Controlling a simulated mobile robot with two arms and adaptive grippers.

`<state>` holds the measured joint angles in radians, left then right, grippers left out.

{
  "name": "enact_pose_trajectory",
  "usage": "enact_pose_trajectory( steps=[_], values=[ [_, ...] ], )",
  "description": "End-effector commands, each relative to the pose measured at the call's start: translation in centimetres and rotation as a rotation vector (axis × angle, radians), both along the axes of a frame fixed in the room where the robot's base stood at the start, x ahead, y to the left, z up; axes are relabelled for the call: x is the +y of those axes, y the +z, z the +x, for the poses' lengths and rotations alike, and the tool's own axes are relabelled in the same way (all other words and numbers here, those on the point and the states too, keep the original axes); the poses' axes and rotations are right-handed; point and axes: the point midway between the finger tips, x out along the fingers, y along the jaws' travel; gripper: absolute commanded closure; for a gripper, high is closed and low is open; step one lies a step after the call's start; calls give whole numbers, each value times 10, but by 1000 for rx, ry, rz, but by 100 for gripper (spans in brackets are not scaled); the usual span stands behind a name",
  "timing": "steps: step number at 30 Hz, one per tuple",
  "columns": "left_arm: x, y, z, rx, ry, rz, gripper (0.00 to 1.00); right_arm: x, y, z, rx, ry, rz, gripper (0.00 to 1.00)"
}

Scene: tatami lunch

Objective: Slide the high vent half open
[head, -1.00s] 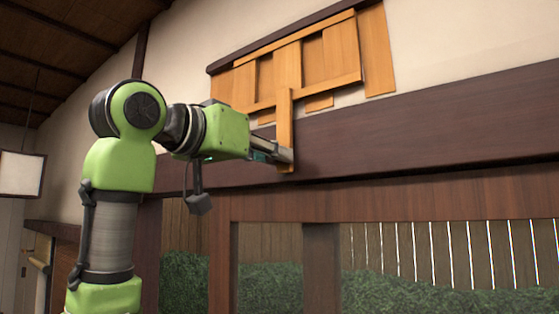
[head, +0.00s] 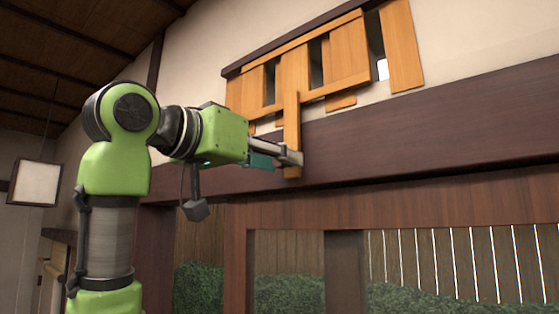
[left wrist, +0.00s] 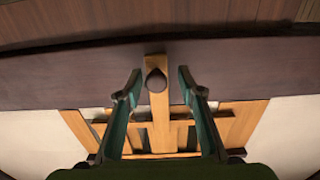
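The high vent (head: 348,51) is a wooden slatted panel on the upper wall, under a dark rail. Dark gaps show between its slats, and a bright patch shows through the right one, so it stands partly open. Its long handle slat (head: 292,112) hangs down over the dark beam. My left gripper (head: 289,157) is at the handle's lower end. In the left wrist view, the fingers (left wrist: 158,75) stand on both sides of the handle (left wrist: 156,108), which has a dark round knob. Small gaps show between fingers and handle. My right gripper is not in view.
A dark beam (head: 430,118) runs along the wall below the vent. A fixed slat (head: 402,50) stands at the vent's right. Below are a wooden frame, window and hedge (head: 290,292). A paper lamp (head: 35,183) hangs at left.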

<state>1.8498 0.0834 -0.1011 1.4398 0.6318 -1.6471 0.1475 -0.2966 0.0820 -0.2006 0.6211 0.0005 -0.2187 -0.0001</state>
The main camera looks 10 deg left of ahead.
Motion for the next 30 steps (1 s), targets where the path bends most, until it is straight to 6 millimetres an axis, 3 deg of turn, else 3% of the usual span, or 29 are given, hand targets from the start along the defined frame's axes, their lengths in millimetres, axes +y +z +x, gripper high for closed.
enact_pose_trajectory(
  steps=[15, 21, 30],
  values=[
    [46, 2, -87, -5, 0, 2, 65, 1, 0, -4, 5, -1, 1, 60],
    [53, 1, -99, -2, -2, 1, 65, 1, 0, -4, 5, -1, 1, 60],
    [53, 1, -100, -1, -2, 2, 65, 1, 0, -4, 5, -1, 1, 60]
  ],
)
